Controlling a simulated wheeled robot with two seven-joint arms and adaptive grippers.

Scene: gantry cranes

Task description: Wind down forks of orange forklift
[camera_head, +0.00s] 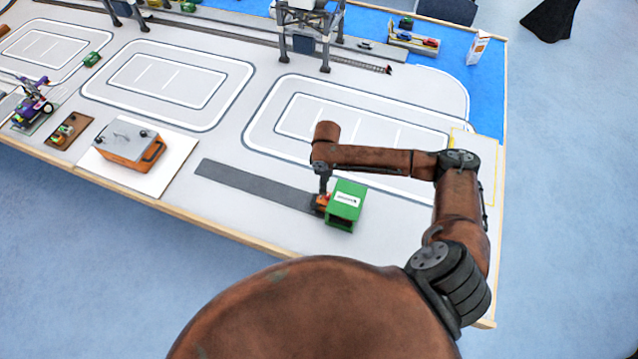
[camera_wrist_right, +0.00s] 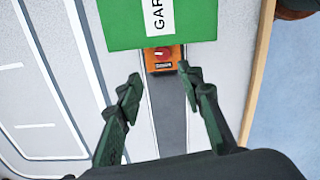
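The orange forklift (camera_wrist_right: 163,60) sits at the mouth of a green box (camera_wrist_right: 120,24) with a white "GAR" label, partly under it. A red knob (camera_wrist_right: 161,54) and a dark plate show on its top. I cannot make out its forks. In the head view the forklift (camera_head: 321,203) shows as a small orange patch beside the green box (camera_head: 346,205). My right gripper (camera_wrist_right: 159,85) is open and empty; its two dark fingers point toward the forklift, apart on either side of it. In the head view the right gripper (camera_head: 323,189) hangs down above the forklift. My left gripper is not in view.
A dark grey strip (camera_head: 250,184) runs left from the green box on the white table. An orange case with a grey lid (camera_head: 128,139) stands on a white sheet farther left. A gantry crane (camera_head: 308,30) stands at the back. The table's front edge is close by.

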